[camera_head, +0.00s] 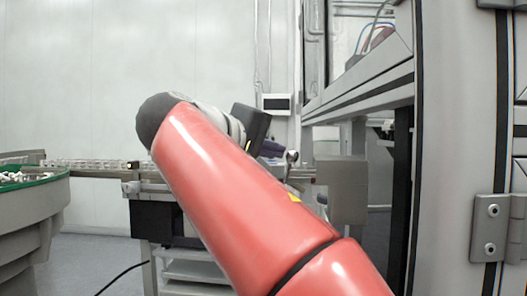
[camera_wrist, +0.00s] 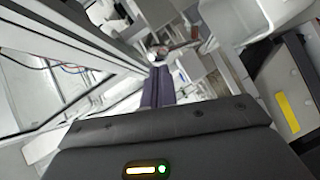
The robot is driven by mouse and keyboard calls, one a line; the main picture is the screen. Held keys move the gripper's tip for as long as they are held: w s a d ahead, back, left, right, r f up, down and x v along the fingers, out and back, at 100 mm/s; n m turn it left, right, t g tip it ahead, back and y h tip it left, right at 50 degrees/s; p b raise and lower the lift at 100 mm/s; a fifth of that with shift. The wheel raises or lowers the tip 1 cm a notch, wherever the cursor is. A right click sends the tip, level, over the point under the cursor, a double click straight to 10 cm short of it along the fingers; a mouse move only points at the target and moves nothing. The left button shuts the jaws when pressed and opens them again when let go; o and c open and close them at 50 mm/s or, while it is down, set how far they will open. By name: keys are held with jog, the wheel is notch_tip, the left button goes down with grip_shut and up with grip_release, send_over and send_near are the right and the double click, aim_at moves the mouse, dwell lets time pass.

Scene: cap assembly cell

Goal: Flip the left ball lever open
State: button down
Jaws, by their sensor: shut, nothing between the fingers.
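A small ball lever (camera_head: 292,157) with a metallic round knob shows in the head view, just right of my gripper, at the conveyor's right part. In the wrist view a rounded metallic end (camera_wrist: 159,50), which looks like the same lever, lies just beyond my fingertips. My gripper (camera_wrist: 158,72) has its dark purple fingers shut together with nothing between them. In the head view my gripper (camera_head: 274,149) is partly hidden behind my red arm. I cannot tell whether the fingertips touch the lever, or its exact angle.
A conveyor (camera_head: 95,166) runs across behind my arm. A grey box (camera_head: 343,190) stands at its right end. A machine frame (camera_head: 365,92) and a cabinet door (camera_head: 460,130) close off the right. A green-rimmed round feeder (camera_head: 35,184) is at the left.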

aim_at(297, 153)
jog(key=d+m+y, duration=0.1)
jog(key=m, duration=0.1)
jog(key=d+m+g+y+p, duration=0.1)
jog(key=shift+s+d+r+y, duration=0.2)
jog(key=shift+s+d+y, duration=0.05)
jog(key=shift+d+y, duration=0.1)
jog(key=shift+d, duration=0.2)
jog(key=shift+s+d+f, duration=0.1)
jog(key=shift+d+f, duration=0.05)
dwell(0.3)
